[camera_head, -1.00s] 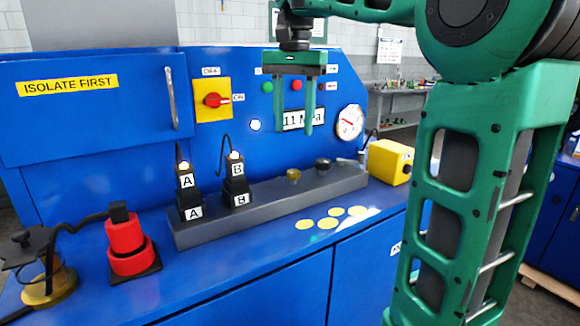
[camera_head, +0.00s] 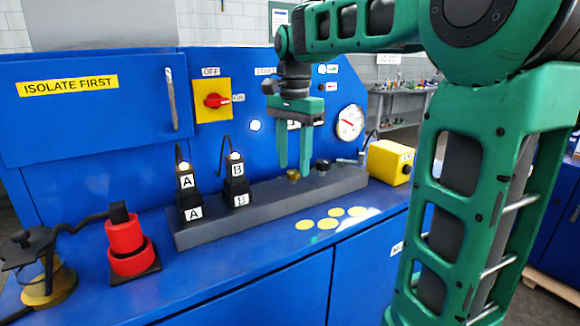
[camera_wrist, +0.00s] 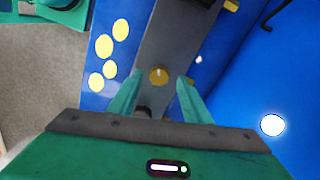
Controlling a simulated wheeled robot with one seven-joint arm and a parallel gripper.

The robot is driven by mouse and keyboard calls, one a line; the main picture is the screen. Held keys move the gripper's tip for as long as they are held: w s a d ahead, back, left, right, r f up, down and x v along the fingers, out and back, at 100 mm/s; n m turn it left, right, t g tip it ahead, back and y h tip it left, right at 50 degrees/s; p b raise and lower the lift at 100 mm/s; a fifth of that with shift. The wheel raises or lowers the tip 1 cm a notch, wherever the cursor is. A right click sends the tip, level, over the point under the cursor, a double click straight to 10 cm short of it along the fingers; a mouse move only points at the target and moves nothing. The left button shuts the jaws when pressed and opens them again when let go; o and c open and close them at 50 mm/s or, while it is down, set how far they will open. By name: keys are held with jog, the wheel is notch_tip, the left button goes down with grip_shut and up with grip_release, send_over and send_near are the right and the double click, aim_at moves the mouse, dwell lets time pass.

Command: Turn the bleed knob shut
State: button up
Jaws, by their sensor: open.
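A small brass knob (camera_head: 293,174) stands on the long grey block (camera_head: 268,198). A black knob (camera_head: 323,164) stands to its right on the same block. No readable label tells which one is the bleed knob. My gripper (camera_head: 294,168) is open and empty, pointing down at the brass knob. In the wrist view the brass knob (camera_wrist: 158,75) lies between the tips of my gripper (camera_wrist: 160,79), seen from above. I cannot tell how much height is left between tips and knob. The black knob is partly hidden behind my gripper there (camera_wrist: 143,110).
Plugs A (camera_head: 186,180) and B (camera_head: 236,168) stand on the block's left part. A yellow box (camera_head: 390,162) is at the right. A pressure gauge (camera_head: 350,122) and red rotary switch (camera_head: 213,101) are on the back panel. Yellow discs (camera_head: 328,224) lie in front.

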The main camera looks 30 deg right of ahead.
jog(key=shift+f, duration=0.8)
jog(key=shift+c, duration=0.2)
jog(key=c, duration=1)
jog(key=shift+n, duration=0.3)
jog(key=n, duration=0.5)
jog(key=shift+n, duration=0.3)
jog(key=n, duration=0.5)
jog(key=shift+w+r+n, duration=0.1)
jog(key=shift+n, duration=0.2)
jog(key=o, duration=1)
